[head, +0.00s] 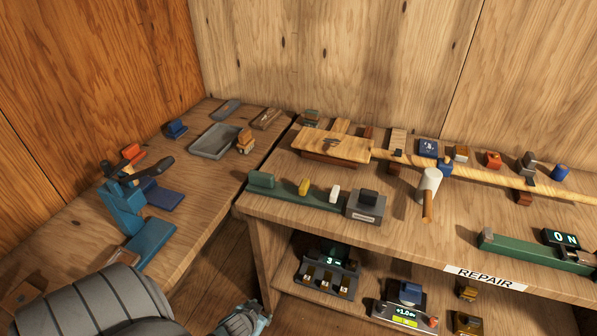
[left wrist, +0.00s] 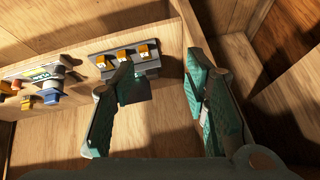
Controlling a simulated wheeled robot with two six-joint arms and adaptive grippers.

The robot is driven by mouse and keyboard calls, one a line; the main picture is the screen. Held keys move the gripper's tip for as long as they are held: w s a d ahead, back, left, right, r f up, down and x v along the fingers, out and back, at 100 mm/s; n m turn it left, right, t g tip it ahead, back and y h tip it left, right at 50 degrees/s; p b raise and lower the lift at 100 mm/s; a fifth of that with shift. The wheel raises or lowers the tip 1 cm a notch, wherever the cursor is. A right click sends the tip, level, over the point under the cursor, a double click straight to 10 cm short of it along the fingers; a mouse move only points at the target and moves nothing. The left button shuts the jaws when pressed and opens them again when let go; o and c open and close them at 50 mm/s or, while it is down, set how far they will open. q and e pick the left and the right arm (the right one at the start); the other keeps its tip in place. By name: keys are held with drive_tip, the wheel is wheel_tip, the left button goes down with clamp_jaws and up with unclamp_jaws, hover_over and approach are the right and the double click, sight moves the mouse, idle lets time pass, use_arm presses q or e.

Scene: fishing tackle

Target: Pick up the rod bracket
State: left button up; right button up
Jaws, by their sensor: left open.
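I cannot tell for certain which part is the rod bracket. A long wooden rod (head: 490,178) lies across the right bench, with a blue block (head: 445,166) around or against it and small brown supports (head: 523,198) under it. My left gripper (head: 247,320) is low at the bottom of the head view, left of the lower shelf, and mostly cut off. In the left wrist view its fingers (left wrist: 160,85) are apart with nothing between them. A grey unit with three orange blocks (left wrist: 127,60) is beyond the fingertips. My right gripper is not in view.
The left bench holds a blue clamp stand (head: 125,210) and a grey tray (head: 213,141). The bench's side panel (head: 262,262) is close to my left gripper.

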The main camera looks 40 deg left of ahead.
use_arm(q)
drive_tip(key=w+a+r+n+t+p, duration=0.1)
drive_tip(key=w+r, duration=0.3)
drive_tip(key=r, duration=0.3)
drive_tip(key=w+a+r+t, duration=0.1)
drive_tip(key=w+r+t, duration=0.1)
drive_tip(key=w+r, duration=0.3)
drive_tip(key=n+t+y+p, duration=0.2)
drive_tip(key=t, duration=0.2)
approach(302, 187)
drive_tip(key=b+x, duration=0.2)
drive_tip(key=x, duration=1)
drive_tip(key=shift+w+d+f, duration=0.1)
drive_tip(key=shift+f, duration=0.05)
drive_tip(key=shift+w+f, duration=0.1)
drive_tip(key=shift+w, duration=0.15)
drive_tip(key=shift+s, duration=0.1)
clamp_jaws()
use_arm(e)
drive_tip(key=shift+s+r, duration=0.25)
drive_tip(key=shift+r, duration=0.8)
